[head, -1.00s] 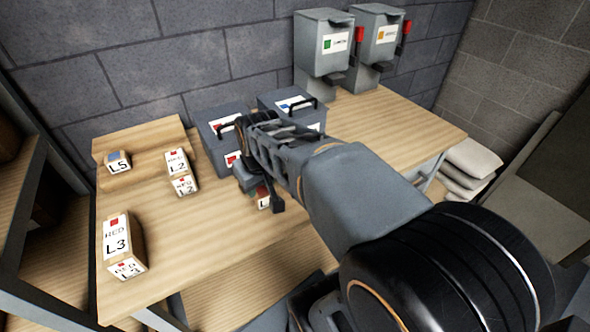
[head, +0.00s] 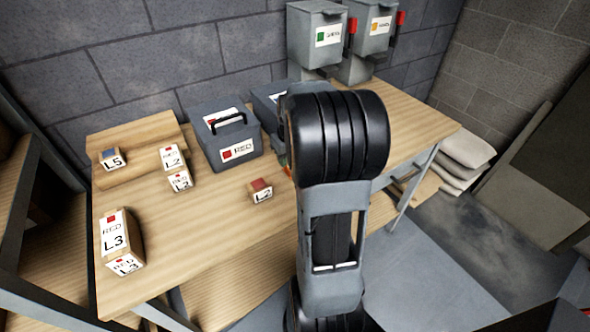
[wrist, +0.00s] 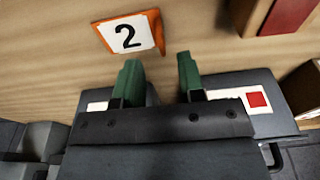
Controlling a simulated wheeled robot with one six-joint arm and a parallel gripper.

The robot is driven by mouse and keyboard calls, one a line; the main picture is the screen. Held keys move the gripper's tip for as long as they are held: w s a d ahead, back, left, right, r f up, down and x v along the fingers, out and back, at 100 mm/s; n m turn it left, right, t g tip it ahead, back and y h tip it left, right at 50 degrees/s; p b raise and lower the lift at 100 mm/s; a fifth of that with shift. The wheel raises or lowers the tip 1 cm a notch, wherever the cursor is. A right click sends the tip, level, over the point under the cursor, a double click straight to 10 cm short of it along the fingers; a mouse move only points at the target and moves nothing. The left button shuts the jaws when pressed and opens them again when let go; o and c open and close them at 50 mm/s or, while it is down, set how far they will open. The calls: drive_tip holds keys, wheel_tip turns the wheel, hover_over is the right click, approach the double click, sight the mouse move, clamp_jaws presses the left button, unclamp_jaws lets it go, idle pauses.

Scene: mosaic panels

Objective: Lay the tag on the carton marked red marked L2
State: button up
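An orange-edged tag with a black 2 on white (wrist: 127,36) lies on the wood surface in the wrist view, just beyond my fingertips. My gripper (wrist: 160,72) is open, its two green fingers apart with nothing between them. In the head view my arm hides the gripper and the tag. A carton with a white top label reading RED L2 (head: 174,158) stands at the back left of the bench. A smaller block with a red top and an L2 label (head: 261,191) stands nearer the bench's middle.
A larger RED L3 carton (head: 116,238) stands at the front left, and a small L5 block (head: 112,159) on a raised wooden ledge. A grey handled box marked RED (head: 222,143) stands behind the L2 block. Grey dispensers (head: 318,52) stand at the back.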

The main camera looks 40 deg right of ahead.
drive_tip(key=shift+w+f, duration=0.25)
drive_tip(key=shift+f, duration=1.1)
drive_tip(key=shift+w+f, duration=0.2)
drive_tip(key=shift+f, duration=1.1)
drive_tip(key=shift+c, duration=0.3)
clamp_jaws()
